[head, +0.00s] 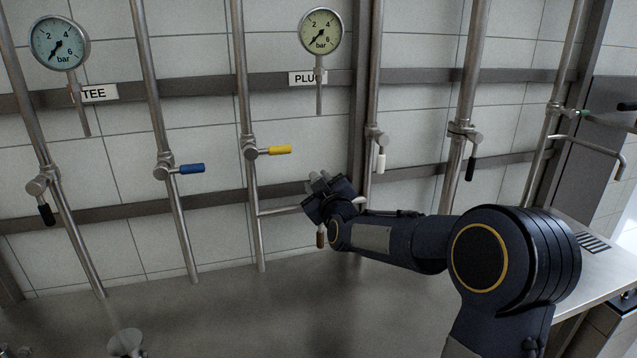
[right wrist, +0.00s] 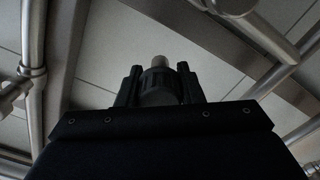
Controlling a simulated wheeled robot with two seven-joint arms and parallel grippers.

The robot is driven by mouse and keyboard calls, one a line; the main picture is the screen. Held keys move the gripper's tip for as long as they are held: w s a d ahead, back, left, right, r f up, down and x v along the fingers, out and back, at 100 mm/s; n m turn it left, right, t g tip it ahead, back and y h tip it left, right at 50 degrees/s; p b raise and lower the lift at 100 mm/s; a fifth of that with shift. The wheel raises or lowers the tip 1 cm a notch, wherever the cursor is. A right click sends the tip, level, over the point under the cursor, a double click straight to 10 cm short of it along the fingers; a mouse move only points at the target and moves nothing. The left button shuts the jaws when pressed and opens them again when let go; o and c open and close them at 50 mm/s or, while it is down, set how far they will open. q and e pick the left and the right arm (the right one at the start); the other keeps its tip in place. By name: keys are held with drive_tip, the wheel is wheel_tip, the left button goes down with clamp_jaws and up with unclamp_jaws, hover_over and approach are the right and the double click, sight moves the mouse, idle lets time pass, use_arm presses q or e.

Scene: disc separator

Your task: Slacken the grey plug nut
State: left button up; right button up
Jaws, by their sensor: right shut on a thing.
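My right gripper (head: 322,184) reaches in from the right to the pipework below the PLUG gauge. A paler round end sticks up beyond the nut. In the head view the gripper hides most of the nut, and its thread cannot be seen. The PLUG gauge (head: 321,31) has its needle toward the lower left of the dial. My left gripper is not in view.
Upright steel pipes carry valves with a blue handle (head: 187,169), a yellow handle (head: 280,150), a white handle (head: 381,163) and black handles. A brown-handled lever (head: 321,237) hangs just below my gripper. The TEE gauge (head: 59,43) is at upper left. The grey floor in front is mostly clear.

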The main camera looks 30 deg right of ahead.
drive_tip(key=shift+n, duration=0.6)
drive_tip(key=o, duration=1)
drive_tip(key=shift+c, duration=0.2)
drive_tip(key=v, duration=0.7)
drive_tip(key=shift+s, duration=0.4)
drive_tip(key=shift+a, duration=0.1)
